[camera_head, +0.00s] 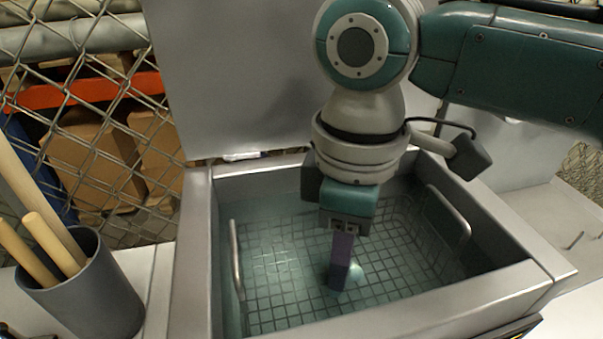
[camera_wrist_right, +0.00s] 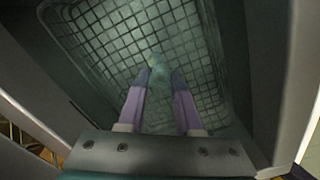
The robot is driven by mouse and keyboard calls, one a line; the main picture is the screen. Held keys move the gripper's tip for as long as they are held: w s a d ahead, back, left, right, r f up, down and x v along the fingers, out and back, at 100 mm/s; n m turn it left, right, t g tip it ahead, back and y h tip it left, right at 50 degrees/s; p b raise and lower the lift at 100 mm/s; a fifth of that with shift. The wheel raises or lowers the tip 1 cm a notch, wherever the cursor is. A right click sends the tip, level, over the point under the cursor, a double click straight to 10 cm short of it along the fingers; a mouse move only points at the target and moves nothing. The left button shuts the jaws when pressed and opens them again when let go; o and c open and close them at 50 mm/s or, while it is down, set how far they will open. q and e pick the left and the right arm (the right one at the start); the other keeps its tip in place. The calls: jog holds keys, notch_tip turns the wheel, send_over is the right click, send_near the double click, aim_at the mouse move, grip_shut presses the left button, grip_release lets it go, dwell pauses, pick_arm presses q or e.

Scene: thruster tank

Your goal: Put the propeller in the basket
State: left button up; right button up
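The wire basket (camera_head: 285,284) sits inside the metal tank, in greenish water, and its grid floor also shows in the wrist view (camera_wrist_right: 115,40). My right gripper (camera_head: 341,284) points down into the basket. Its two purple fingers (camera_wrist_right: 161,76) stand apart in the wrist view, so it is open. A small pale teal, shiny thing, which looks like the propeller (camera_head: 355,273), is at the fingertips, low in the basket. It also shows just beyond the tips in the wrist view (camera_wrist_right: 156,62). I cannot tell if a finger touches it. My left gripper is out of view.
The tank's metal rim (camera_head: 196,240) surrounds the basket, and its raised lid (camera_head: 240,80) stands behind. The basket has handles at left (camera_head: 237,260) and right (camera_head: 452,212). A grey cup (camera_head: 92,290) with wooden handles stands at left, before a chain-link fence.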

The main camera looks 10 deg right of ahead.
jog(key=shift+o, duration=1.4)
notch_tip(320, 180, up, 12)
jog(key=p, duration=0.1)
jog(key=shift+r, duration=0.2)
